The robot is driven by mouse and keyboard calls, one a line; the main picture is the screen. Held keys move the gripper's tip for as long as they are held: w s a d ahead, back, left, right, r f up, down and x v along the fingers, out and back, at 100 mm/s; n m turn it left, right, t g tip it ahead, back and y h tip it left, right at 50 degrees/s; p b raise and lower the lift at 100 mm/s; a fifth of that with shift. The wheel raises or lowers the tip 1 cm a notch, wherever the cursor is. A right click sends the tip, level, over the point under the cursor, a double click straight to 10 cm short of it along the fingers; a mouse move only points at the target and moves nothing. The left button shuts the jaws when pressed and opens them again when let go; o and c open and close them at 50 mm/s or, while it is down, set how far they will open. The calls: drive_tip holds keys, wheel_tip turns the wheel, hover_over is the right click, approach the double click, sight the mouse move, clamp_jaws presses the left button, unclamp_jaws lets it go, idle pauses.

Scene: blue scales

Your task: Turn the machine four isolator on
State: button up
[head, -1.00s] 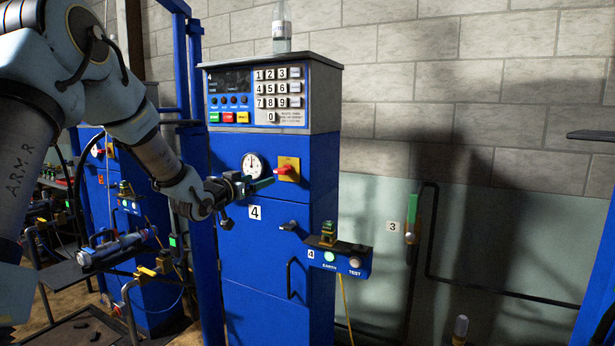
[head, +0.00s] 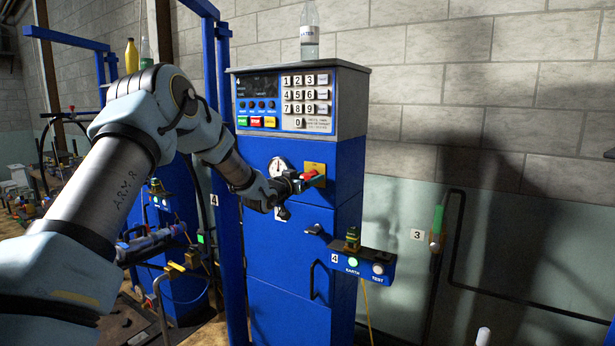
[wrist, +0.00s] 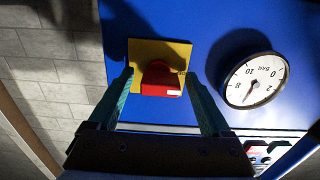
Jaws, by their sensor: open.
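The isolator is a red rotary knob (wrist: 161,80) on a yellow square plate (wrist: 140,52) on the blue front of machine four (head: 283,251). In the head view the red knob (head: 309,175) is partly covered by my gripper (head: 306,182). In the wrist view, my gripper (wrist: 158,76) is open, with one greenish finger on each side of the knob. Gaps show between the knob and both fingers. The wrist picture is turned upside down. I cannot tell exactly how deep the fingertips reach along the knob.
A round pressure gauge (wrist: 254,80) is beside the plate. Above are the keypad (head: 306,98) and a bottle (head: 309,32). Below are a small dark handle (head: 314,229), a door handle (head: 313,281) and an earth test box (head: 365,265) jutting out at right.

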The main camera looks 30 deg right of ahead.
drive_tip(key=shift+c, duration=0.2)
clamp_jaws()
idle(0.4)
